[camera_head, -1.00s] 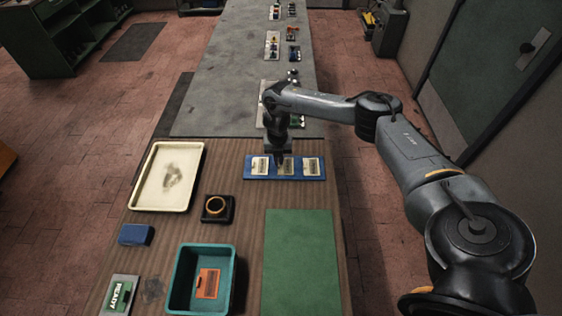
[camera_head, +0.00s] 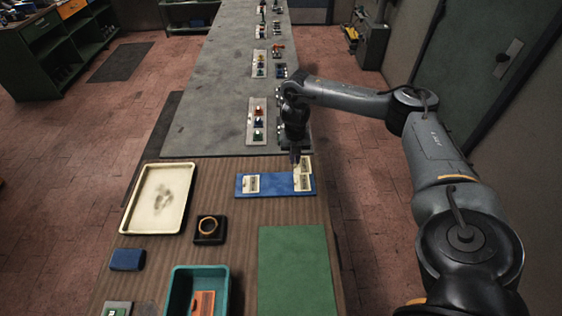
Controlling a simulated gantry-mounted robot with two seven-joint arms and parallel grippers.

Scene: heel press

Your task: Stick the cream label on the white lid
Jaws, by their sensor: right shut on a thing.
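My right gripper (camera_head: 296,161) is shut on a cream label (camera_head: 305,166) with dark print, at the back right of a blue board (camera_head: 276,186). The held label appears raised above the board, though its height is hard to judge. One cream label (camera_head: 251,184) lies at the board's left end and another (camera_head: 302,182) at its right end, partly behind the gripper and held label. The board's middle is bare. I cannot make out a white lid. My left gripper is not in view.
A cream tray (camera_head: 130,221) with a dark smudge lies left. Near it are a dark block with a gold ring (camera_head: 209,229), a blue block (camera_head: 127,260) and a teal bin (camera_head: 180,290) holding an orange card. A green mat (camera_head: 296,270) is clear. Several small part plates stand on the grey bench (camera_head: 215,110).

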